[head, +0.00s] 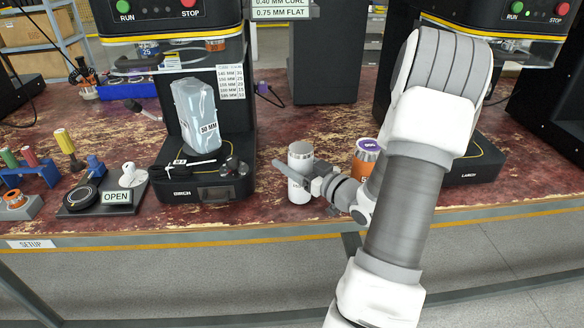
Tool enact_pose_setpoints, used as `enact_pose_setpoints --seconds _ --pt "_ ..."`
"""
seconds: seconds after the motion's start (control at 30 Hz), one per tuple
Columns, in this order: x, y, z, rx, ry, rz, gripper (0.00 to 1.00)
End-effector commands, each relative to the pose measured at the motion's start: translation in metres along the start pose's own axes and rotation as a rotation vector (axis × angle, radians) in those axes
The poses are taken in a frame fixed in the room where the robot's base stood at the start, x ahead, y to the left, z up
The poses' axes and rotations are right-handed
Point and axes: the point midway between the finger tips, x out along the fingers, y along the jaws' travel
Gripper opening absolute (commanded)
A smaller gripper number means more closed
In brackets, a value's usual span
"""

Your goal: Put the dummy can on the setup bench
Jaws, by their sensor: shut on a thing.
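A plain white can with a silver top (300,158), which I take to be the dummy can, stands upright near the front edge of the worn red-brown bench top, right of the middle machine. My gripper (302,180) is shut on its side, coming from the right. A finger and the gripper body cover part of the can's middle. I cannot tell whether its base touches the bench. The setup bench (100,222) is the left stretch of bench, with a SETUP label (31,244) on its front edge.
An OPEN sign (116,197), a gauge (81,197) and coloured-handled tools (30,160) crowd the left.

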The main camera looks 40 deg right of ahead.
Motion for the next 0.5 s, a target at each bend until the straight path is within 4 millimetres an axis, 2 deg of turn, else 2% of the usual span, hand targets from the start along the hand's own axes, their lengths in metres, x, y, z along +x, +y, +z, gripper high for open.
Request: enact_pose_setpoints --seconds 0.03,0.4,0.43,0.5 --pt "0.0001 0.0002 0.0075 0.002 0.001 0.0 0.04" --pt "0.0003 0.0001 0.011 -0.001 0.001 0.0 0.04" --pt "0.0002 0.0001 0.0103 -0.001 0.0 0.0 0.76" --pt "0.0002 0.0001 0.0097 -0.001 0.0 0.0 0.89"
